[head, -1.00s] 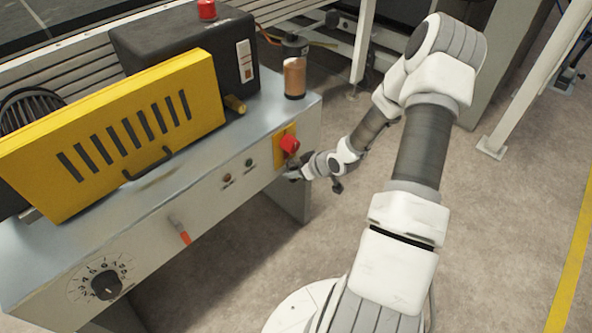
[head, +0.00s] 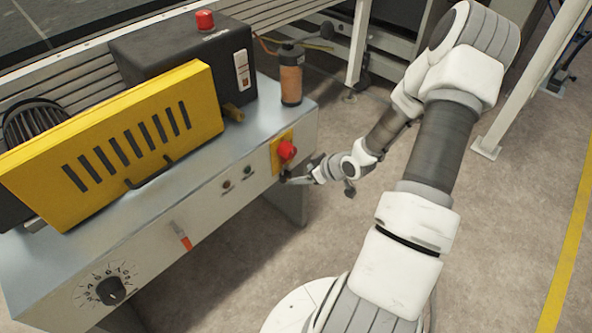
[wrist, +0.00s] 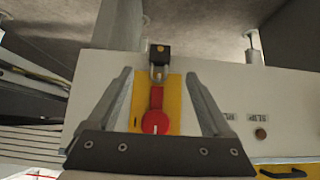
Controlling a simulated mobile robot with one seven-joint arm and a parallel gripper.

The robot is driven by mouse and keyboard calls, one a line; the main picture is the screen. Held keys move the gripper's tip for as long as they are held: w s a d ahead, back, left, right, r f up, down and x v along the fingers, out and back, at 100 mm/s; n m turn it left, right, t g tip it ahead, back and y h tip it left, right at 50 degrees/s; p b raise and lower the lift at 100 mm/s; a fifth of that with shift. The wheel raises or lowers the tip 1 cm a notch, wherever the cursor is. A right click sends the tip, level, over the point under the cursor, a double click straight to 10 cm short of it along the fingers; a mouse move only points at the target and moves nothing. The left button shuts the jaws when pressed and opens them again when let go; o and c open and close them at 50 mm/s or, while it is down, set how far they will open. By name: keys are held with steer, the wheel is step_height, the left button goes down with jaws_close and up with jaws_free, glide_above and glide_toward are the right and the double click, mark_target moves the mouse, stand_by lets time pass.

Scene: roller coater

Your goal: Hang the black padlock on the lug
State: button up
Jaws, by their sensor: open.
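The black padlock (wrist: 160,52) shows in the wrist view with its metal shackle (wrist: 157,73) toward the red switch knob (wrist: 155,122). It sits at the end of the yellow switch plate (wrist: 174,88), where the shackle appears to be at the lug. The lug itself is too small to make out. My gripper (wrist: 159,74) is open, one finger on each side of the plate, with a gap to the padlock on both sides. In the head view my gripper (head: 289,180) is just below the red knob (head: 287,150); the padlock is not clear there.
The machine's front panel (head: 215,205) carries small buttons, an orange-red handle (head: 182,238) and a dial (head: 111,290). A yellow slotted guard (head: 120,140) and an orange-brown cylinder (head: 291,80) are on top.

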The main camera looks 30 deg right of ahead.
steer(key=p+v, duration=0.4)
steer(key=v, duration=0.6)
steer(key=shift+s+r, duration=0.2)
steer(key=shift+s, duration=0.05)
